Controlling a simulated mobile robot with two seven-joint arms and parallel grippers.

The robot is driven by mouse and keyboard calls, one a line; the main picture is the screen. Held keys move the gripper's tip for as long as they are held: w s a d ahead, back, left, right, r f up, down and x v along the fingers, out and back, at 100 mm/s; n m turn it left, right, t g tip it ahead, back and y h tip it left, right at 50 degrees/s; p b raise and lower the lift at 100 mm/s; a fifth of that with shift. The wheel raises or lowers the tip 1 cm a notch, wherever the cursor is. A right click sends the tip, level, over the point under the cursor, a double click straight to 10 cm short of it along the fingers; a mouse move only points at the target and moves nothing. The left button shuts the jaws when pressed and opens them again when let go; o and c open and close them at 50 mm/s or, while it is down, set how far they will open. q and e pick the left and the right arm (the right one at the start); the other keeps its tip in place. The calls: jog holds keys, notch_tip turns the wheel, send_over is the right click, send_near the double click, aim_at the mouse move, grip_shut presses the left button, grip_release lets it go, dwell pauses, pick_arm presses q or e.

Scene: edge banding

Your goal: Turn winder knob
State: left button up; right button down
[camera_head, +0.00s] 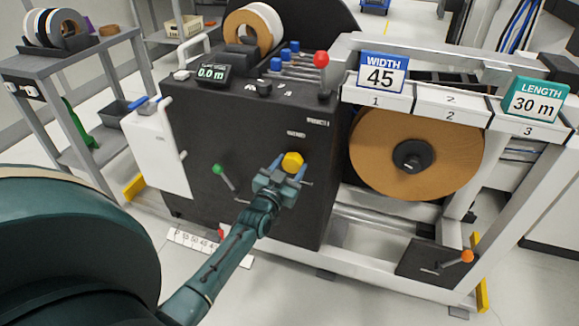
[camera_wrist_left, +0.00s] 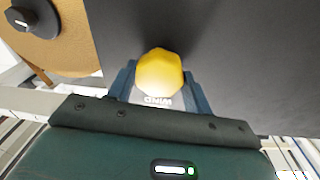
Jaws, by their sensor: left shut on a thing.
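The winder knob (camera_head: 293,161) is yellow and faceted, on the dark front panel (camera_head: 250,130) of the machine. In the left wrist view the knob (camera_wrist_left: 159,73) sits between the two blue fingers, with a "WIND" label (camera_wrist_left: 158,101) next to it. My left gripper (camera_head: 287,168) is shut on the knob, one finger on each side. My right gripper is in neither view.
A green-tipped lever (camera_head: 218,169) is left of the knob and a red-tipped lever (camera_head: 321,59) is above. A large brown roll (camera_head: 415,150) hangs on the right. An orange-handled crank (camera_head: 466,256) is at lower right. A grey cart (camera_head: 75,75) stands at left.

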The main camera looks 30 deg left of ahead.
pick_arm(q)
jog(key=o, duration=1)
jog(key=s+p, duration=0.1)
jog(key=s, duration=0.3)
jog(key=s+d+p, duration=0.1)
jog(key=s, duration=0.3)
jog(key=s+d+p, duration=0.1)
jog(key=s, duration=0.4)
jog(key=shift+f, duration=0.4)
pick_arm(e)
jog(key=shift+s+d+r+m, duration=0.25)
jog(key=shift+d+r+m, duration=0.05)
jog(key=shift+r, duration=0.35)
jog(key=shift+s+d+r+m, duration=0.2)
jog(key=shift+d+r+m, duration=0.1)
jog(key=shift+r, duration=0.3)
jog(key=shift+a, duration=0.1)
